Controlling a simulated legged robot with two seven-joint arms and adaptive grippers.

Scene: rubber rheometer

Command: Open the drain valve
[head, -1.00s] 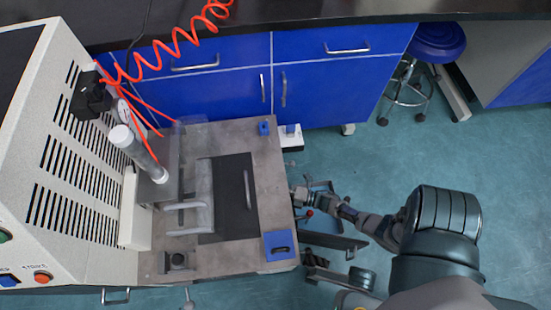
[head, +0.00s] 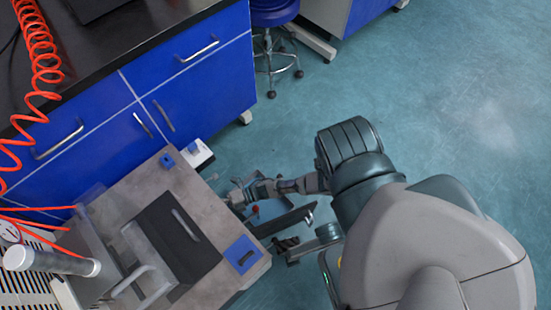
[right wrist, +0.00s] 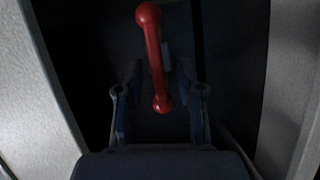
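The drain valve's red handle (right wrist: 156,60) stands in the middle of the right wrist view, a bar with rounded ends, slightly tilted. My right gripper (right wrist: 161,97) is open. Its two dark fingers stand on either side of the handle's lower end, with a visible gap on both sides. In the head view a small red knob (head: 255,209) shows beside the machine's bench edge, close to my right gripper (head: 238,194). The dim wrist picture hides the valve body.
The rheometer's grey worktop (head: 203,207) with a black plate (head: 180,240) and blue block (head: 242,254) lies at lower left. Blue cabinets (head: 193,95) stand behind it. A blue stool (head: 272,14) is at the back. The floor (head: 440,110) to the right is clear.

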